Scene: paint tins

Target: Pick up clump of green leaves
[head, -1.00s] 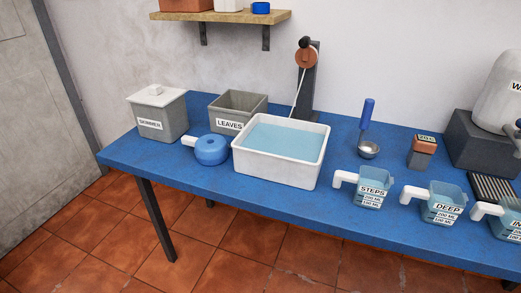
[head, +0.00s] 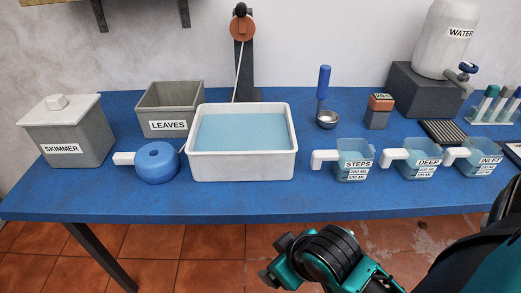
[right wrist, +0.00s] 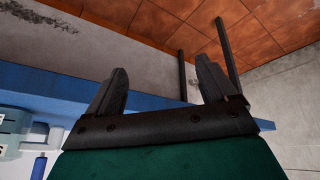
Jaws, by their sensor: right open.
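I see no clump of green leaves in either view. The white basin (head: 242,167) of blue water stands mid-table, and its water surface (head: 243,132) looks bare. The open grey bin labelled LEAVES (head: 168,126) stands behind and left of it; its floor is hidden. My right gripper (head: 272,258) is in front of the table's front edge, low in the head view and apart from everything on the table. In the right wrist view its two dark fingers (right wrist: 161,66) stand apart with nothing between them. My left gripper is out of view.
Right are a blue-handled ladle (head: 324,95), labelled jugs (head: 352,160), a small block (head: 378,112) and a WATER tank (head: 446,40). A post with a reel (head: 243,28) rises behind the basin.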

